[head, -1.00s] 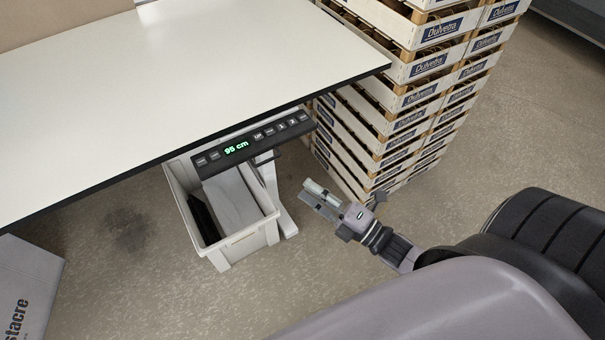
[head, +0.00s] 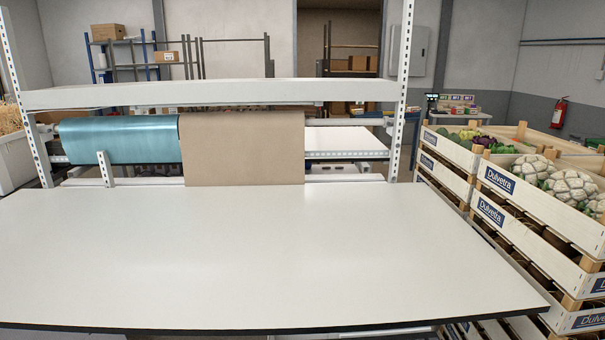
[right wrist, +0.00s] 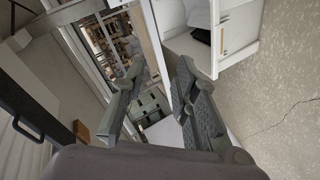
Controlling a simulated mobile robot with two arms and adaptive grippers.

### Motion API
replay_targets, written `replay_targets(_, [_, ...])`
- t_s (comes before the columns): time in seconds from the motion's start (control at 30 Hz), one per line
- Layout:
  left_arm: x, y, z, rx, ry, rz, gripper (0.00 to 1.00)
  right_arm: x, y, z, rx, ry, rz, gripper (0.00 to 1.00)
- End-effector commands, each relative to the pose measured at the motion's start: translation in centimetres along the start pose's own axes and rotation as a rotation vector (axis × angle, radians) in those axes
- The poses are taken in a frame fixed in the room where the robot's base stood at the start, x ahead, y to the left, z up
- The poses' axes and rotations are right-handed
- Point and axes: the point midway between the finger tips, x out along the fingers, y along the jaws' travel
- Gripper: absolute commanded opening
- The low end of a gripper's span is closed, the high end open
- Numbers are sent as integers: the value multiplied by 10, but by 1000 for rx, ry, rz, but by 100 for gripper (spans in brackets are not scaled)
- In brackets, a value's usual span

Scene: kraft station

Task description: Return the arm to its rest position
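My right gripper (right wrist: 153,66) shows in the right wrist view with its two dark grey fingers spread apart and nothing held between them. It is beside the white bin (right wrist: 238,35), which is at the upper right of that view, over the speckled floor. Neither gripper shows in the head view now. My left gripper is in no view.
A bare white table (head: 260,250) fills the lower head view. Behind it hang a brown paper roll (head: 243,148) and a teal roll (head: 118,140) under a white shelf (head: 210,94). Stacked wooden crates (head: 540,215) with vegetables stand at the right edge.

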Motion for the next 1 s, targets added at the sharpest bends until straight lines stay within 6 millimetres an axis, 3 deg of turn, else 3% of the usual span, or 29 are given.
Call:
replay_targets(0.03, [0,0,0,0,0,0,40,-1,-36,18,101,-76,-74,27])
replay_targets(0.2, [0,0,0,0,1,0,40,-31,-155,65,437,-361,-295,27])
replay_targets(0.3, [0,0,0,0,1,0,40,-62,-219,80,610,-543,-401,27])
replay_targets(0.43, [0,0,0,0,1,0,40,-106,-281,87,779,-754,-495,27])
replay_targets(0.5, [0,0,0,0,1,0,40,-124,-302,87,837,-840,-525,27])
replay_targets(0.63, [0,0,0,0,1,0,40,-146,-324,87,894,-932,-553,27])
replay_targets(1.0, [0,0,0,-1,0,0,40,-150,-327,87,906,-952,-557,27])
